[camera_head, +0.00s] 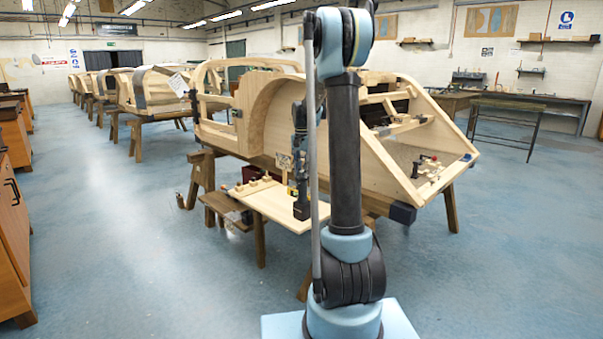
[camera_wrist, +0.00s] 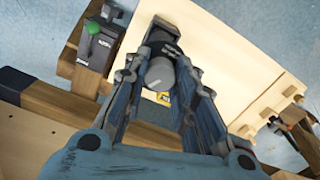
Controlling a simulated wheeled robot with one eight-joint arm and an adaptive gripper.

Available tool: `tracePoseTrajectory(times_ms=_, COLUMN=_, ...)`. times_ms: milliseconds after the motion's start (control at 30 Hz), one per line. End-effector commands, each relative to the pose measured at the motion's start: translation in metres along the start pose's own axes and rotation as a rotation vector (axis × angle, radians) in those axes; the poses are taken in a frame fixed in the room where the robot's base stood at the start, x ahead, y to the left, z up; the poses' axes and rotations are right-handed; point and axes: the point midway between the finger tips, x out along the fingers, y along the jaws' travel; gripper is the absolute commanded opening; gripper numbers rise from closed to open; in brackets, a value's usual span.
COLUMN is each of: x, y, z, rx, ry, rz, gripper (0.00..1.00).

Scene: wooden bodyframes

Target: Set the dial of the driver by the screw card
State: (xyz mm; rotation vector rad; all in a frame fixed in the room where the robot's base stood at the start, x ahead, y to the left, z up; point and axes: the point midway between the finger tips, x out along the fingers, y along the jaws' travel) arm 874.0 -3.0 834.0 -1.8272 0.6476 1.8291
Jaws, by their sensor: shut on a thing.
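The driver (camera_head: 302,206) is dark and stands upright on a pale board. In the wrist view its black body and round grey end (camera_wrist: 160,73) lie between the fingers of my gripper (camera_wrist: 166,58). My gripper (camera_head: 299,165) comes down from above and is shut on the driver. I cannot read the dial's setting or tell which part the fingers press.
The pale board (camera_head: 264,202) carries several small wooden blocks at its left. A wooden bodyframe (camera_head: 262,112) rises behind it. In the wrist view a black device with a green knob (camera_wrist: 95,28) is at upper left. Open blue floor lies to the left.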

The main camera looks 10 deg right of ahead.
Motion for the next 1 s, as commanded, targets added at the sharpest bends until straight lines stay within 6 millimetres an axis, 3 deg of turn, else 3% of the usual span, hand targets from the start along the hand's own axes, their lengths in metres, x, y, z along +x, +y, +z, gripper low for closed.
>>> tracePoseTrajectory(times_ms=667, x=0.0, y=0.0, z=0.0, rx=0.0, ry=0.0, rz=0.0, gripper=0.01)
tracePoseTrajectory(times_ms=700, x=0.0, y=0.0, z=0.0, rx=0.0, ry=0.0, rz=0.0, gripper=0.29)
tracePoseTrajectory(times_ms=767, x=0.0, y=0.0, z=0.0, rx=0.0, ry=0.0, rz=0.0, gripper=0.43)
tracePoseTrajectory(times_ms=1000, x=0.0, y=0.0, z=0.0, rx=0.0, ry=0.0, rz=0.0, gripper=0.46)
